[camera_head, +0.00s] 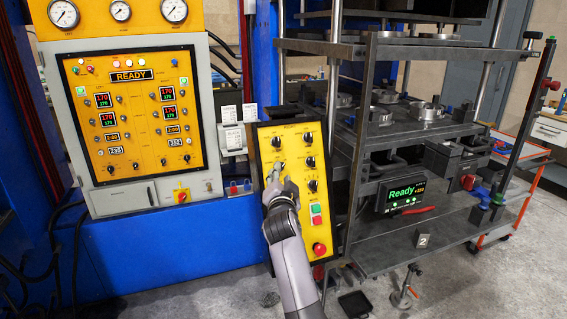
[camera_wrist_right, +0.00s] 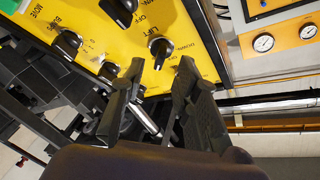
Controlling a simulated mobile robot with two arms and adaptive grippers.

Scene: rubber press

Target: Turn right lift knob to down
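The yellow control panel (camera_head: 296,150) carries black knobs and stands at the middle of the head view. In the right wrist view, a black lift knob (camera_wrist_right: 160,47) sits beside the words "LIFT" and "DOWN". My right gripper (camera_head: 272,174) is over the panel's left column of knobs. In the right wrist view, the right gripper (camera_wrist_right: 158,66) is open, its two fingertips apart on either side of the lift knob's line. The knob shows just past the tips, and I cannot tell whether they touch it. Its exact setting is unclear. My left gripper is not in view.
Other black knobs (camera_wrist_right: 68,43) are close to the gripper. The panel also has a green button (camera_head: 316,208) and a red mushroom button (camera_head: 320,248). A dark press rack (camera_head: 385,150) stands close on the right. A larger yellow control cabinet (camera_head: 130,110) stands on the left.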

